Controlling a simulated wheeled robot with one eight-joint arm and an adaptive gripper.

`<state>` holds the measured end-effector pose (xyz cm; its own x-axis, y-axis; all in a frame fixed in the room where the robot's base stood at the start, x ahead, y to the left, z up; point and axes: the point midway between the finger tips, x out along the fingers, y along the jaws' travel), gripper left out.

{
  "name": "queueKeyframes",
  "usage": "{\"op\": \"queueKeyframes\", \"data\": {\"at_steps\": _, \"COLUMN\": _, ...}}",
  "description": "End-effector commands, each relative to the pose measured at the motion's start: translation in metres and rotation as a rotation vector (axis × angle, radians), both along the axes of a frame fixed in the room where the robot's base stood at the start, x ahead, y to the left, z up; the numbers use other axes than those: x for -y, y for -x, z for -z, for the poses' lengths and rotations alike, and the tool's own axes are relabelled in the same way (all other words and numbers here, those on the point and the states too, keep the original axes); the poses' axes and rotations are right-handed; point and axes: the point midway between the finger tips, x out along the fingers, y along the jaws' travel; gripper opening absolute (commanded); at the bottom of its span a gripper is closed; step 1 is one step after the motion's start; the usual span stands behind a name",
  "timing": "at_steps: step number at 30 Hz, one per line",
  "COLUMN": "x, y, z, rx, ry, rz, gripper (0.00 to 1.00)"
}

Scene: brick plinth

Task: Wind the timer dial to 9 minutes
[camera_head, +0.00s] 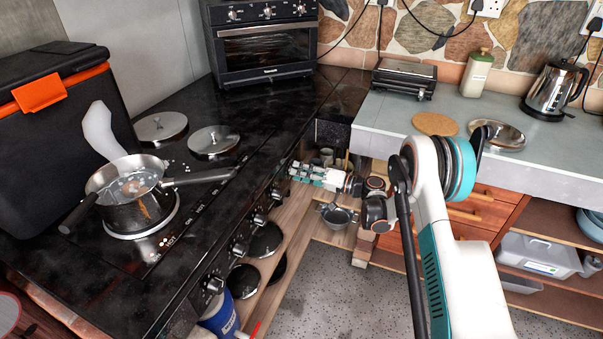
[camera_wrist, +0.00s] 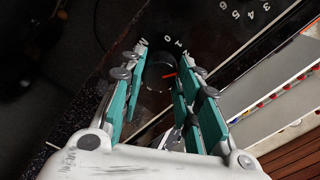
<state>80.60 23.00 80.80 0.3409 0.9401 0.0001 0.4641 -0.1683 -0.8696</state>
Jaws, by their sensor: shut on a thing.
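The timer dial (camera_wrist: 157,82) is a dark round knob with a red pointer mark, seen in the wrist view on a black panel. White figures ring its far side, partly hidden by my fingers. The red mark lies toward the right finger; I cannot tell which figure it meets. My gripper (camera_wrist: 159,66) has its teal fingers on both sides of the dial and is shut on it. In the head view my gripper (camera_head: 296,170) reaches the far end of the stove's front panel and hides the dial there.
Several black stove knobs (camera_head: 239,250) line the front panel toward the camera. A pot (camera_head: 140,212) stands on the stove top (camera_head: 240,150). A counter (camera_head: 385,125) with a kettle (camera_head: 552,92) lies to the right. The speckled floor (camera_head: 350,295) is clear.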

Motion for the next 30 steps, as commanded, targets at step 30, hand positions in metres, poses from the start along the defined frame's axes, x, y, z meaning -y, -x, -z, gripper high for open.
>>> {"op": "queueKeyframes", "data": {"at_steps": 30, "x": 0.0002, "y": -0.0007, "z": -0.0001, "rx": -0.904, "ry": -0.329, "rz": 0.002, "gripper": 0.07}}
